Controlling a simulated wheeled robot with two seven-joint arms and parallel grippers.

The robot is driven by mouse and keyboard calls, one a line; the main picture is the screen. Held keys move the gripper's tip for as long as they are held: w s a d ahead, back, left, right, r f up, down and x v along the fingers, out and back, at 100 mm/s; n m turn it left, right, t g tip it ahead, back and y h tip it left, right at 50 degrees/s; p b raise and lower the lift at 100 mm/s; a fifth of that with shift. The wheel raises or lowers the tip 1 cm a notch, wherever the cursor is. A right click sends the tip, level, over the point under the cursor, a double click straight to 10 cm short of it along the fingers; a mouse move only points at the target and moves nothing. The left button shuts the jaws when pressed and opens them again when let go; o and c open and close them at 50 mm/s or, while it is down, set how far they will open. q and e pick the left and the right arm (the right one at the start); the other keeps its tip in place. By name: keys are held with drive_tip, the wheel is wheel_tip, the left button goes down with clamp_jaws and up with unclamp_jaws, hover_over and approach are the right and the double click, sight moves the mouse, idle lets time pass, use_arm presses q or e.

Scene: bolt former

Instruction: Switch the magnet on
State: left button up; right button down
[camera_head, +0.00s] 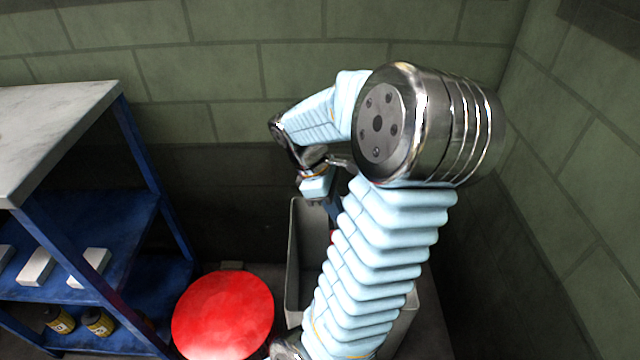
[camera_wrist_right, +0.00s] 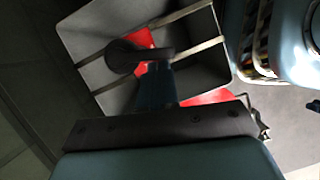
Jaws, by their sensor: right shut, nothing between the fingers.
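My right gripper (camera_head: 331,208) hangs at the end of the light-blue sleeved arm, pointing down over the grey bin (camera_head: 303,255). In the right wrist view the dark blue fingers of the gripper (camera_wrist_right: 157,75) are shut with nothing between them. A dark round-ended piece like a lever (camera_wrist_right: 122,57) shows at the fingertips, over the bin's inside. I cannot tell if the fingers touch it. Red parts (camera_wrist_right: 210,97) show beyond the fingers. No magnet can be clearly made out. My left gripper is not in view.
A large red round top (camera_head: 222,315) stands left of the bin. A blue shelf rack (camera_head: 160,215) with a grey top (camera_head: 60,120) is at the left, holding pale blocks (camera_head: 90,268) and small yellow-labelled containers (camera_head: 98,322). Walls close off the back and right. My arm hides part of the bin.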

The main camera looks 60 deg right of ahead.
drive_tip(key=shift+d, duration=0.15)
drive_tip(key=shift+s+d, duration=0.15)
drive_tip(key=shift+d, duration=0.45)
drive_tip(key=w+a+r+p, duration=0.1)
drive_tip(key=w+r+p, duration=0.1)
drive_tip(key=w+r, duration=0.5)
wheel_tip(320, 180, up, 2)
drive_tip(key=shift+w+a+r, duration=0.15)
drive_tip(key=shift+w+a, duration=0.15)
drive_tip(key=shift+a, duration=0.1)
idle(0.4)
